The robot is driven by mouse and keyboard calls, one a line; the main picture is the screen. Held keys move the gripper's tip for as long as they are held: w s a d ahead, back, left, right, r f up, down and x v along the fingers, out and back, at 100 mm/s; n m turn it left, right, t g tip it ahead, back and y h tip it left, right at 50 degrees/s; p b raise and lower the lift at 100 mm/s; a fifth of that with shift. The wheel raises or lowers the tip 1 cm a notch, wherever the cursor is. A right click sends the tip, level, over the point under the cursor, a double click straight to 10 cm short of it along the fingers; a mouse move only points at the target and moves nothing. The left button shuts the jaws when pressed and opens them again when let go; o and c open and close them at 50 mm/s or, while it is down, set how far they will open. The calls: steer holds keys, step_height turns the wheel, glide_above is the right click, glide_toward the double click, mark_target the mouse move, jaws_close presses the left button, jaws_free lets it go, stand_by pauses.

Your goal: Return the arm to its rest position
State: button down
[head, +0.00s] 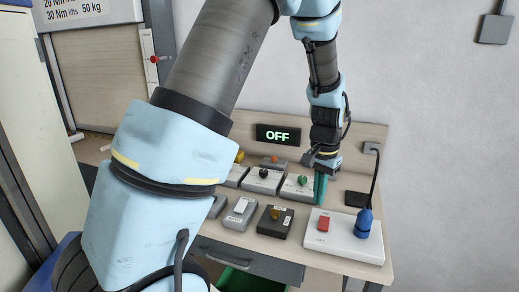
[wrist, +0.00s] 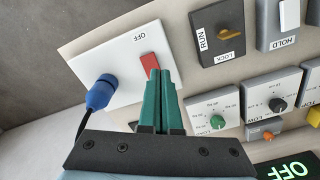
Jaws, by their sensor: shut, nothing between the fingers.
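My gripper (head: 320,188) has green fingers that are pressed together with nothing between them. In the head view it points down over the control table, behind the white switch box and near the box with the green knob (head: 302,181). In the wrist view the fingers (wrist: 162,98) show side by side, their tips close to the red switch (wrist: 149,62) on the white box (wrist: 120,66). I cannot tell whether they touch it. The red switch also shows in the head view (head: 323,224). My arm crosses the head view and hides the table's left part.
A blue plug (head: 363,222) with a black cable stands on the white box. A black box with a yellow knob (head: 275,213), a grey rocker box (head: 240,212) and other knob boxes stand close by. The display (head: 279,135) at the back reads OFF. A drawer (head: 247,262) is below.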

steer(key=s+a+r+n, duration=0.1)
steer(key=a+n, duration=0.2)
steer(key=a, duration=0.6)
steer(key=s+a+r+n+t+b, duration=0.1)
steer(key=s+a+n, duration=0.1)
steer(key=a, duration=0.7)
steer(key=s+a+r+n, duration=0.1)
steer(key=a+n, duration=0.3)
steer(key=a, duration=0.6)
steer(key=shift+s+r, duration=0.4)
steer(key=shift+d, duration=0.1)
